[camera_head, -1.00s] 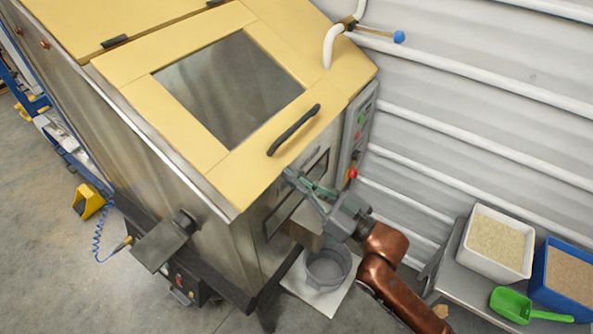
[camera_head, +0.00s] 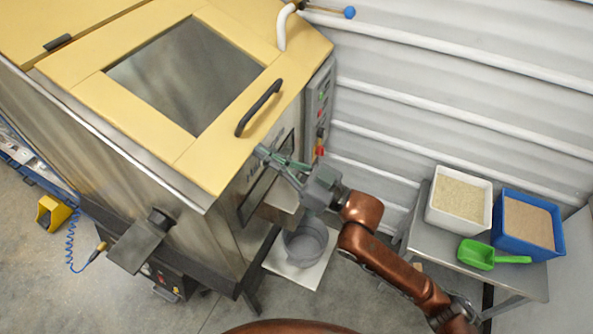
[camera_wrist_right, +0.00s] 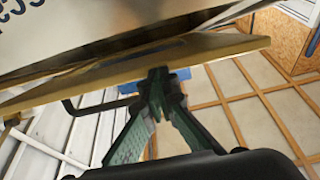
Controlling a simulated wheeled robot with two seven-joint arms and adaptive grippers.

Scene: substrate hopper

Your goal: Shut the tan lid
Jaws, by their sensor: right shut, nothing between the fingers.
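The tan lid (camera_head: 215,165), with a dark window (camera_head: 187,75) and a black bar handle (camera_head: 258,108), lies over the top of the metal hopper (camera_head: 150,180). My right gripper (camera_head: 262,153) is shut and empty at the lid's front edge, below the handle. In the right wrist view the gripper's fingertips (camera_wrist_right: 158,75) are at the edge of the tan lid (camera_wrist_right: 220,46), with the handle (camera_wrist_right: 95,106) to their left. Contact is unclear. My left gripper is not in view.
A control panel (camera_head: 318,105) is on the hopper's right side. A grey bucket (camera_head: 305,243) stands below my right gripper. A bench (camera_head: 425,240) at right holds a white bin (camera_head: 433,215), a blue bin (camera_head: 535,250) and a green scoop (camera_head: 478,255). A ribbed wall (camera_head: 440,110) stands behind.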

